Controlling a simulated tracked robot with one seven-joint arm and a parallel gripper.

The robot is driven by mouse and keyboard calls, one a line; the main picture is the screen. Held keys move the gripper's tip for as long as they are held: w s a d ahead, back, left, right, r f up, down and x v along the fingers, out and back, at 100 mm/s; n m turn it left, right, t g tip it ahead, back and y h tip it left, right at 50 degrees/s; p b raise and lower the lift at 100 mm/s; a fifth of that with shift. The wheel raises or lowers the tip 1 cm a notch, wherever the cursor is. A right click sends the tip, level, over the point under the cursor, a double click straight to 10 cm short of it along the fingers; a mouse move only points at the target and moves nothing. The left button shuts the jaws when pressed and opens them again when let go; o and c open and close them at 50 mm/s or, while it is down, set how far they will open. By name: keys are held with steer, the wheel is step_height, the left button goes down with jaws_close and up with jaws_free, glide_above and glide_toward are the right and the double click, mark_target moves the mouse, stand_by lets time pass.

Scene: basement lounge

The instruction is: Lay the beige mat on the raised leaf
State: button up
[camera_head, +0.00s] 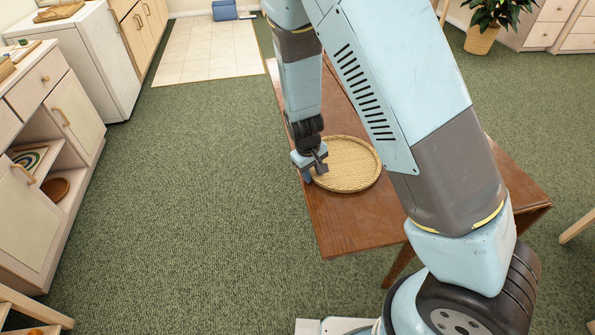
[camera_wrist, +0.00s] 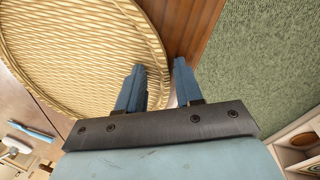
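The beige mat (camera_head: 350,165) is round and woven with a raised rim. It lies flat over the near left part of the brown wooden table leaf (camera_head: 345,225); my arm covers part of its right side. In the wrist view the mat (camera_wrist: 75,45) fills the upper left and bare leaf (camera_wrist: 190,28) shows beside it. My gripper (camera_head: 314,172) is at the mat's left edge. In the wrist view its two fingers (camera_wrist: 160,85) are apart, one over the mat and one outside it, with the rim between them. I cannot tell whether either finger touches the rim.
A cream cabinet (camera_head: 40,190) with open shelves stands along the left. A potted plant (camera_head: 490,20) and drawers (camera_head: 550,25) are at the back right. Green carpet (camera_head: 190,200) is clear between cabinet and table. My arm hides much of the table's middle.

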steer(key=shift+o, duration=0.6)
